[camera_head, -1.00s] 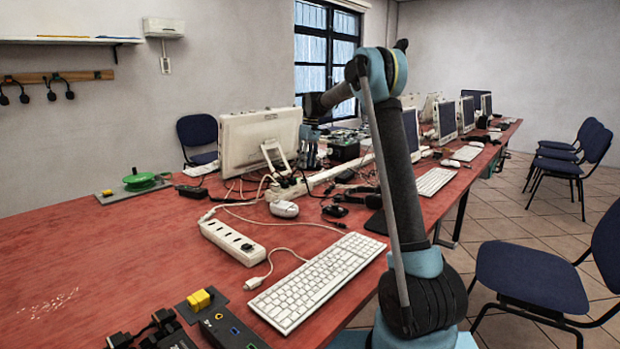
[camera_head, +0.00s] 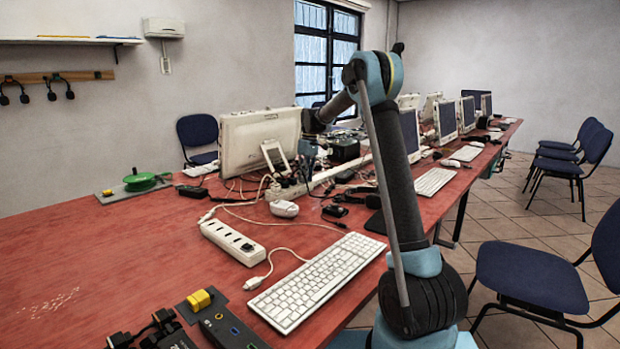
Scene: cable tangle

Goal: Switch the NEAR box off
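A dark box (camera_head: 234,330) with a raised yellow switch (camera_head: 200,300) on its top lies at the near edge of the red table, cut off by the bottom of the picture. Coloured sockets show on its top. Another dark box (camera_head: 343,149) stands farther back, right of the white monitor; its switch is too small to make out. My arm reaches over the far part of the table. My gripper (camera_head: 309,151) is small and partly lost among the clutter beside the monitor, well away from the near box. I cannot tell whether its fingers are open or shut.
Black plugs (camera_head: 150,330) sit left of the near box. A green reel (camera_head: 141,182) is at the left. The table's left part is mostly clear.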

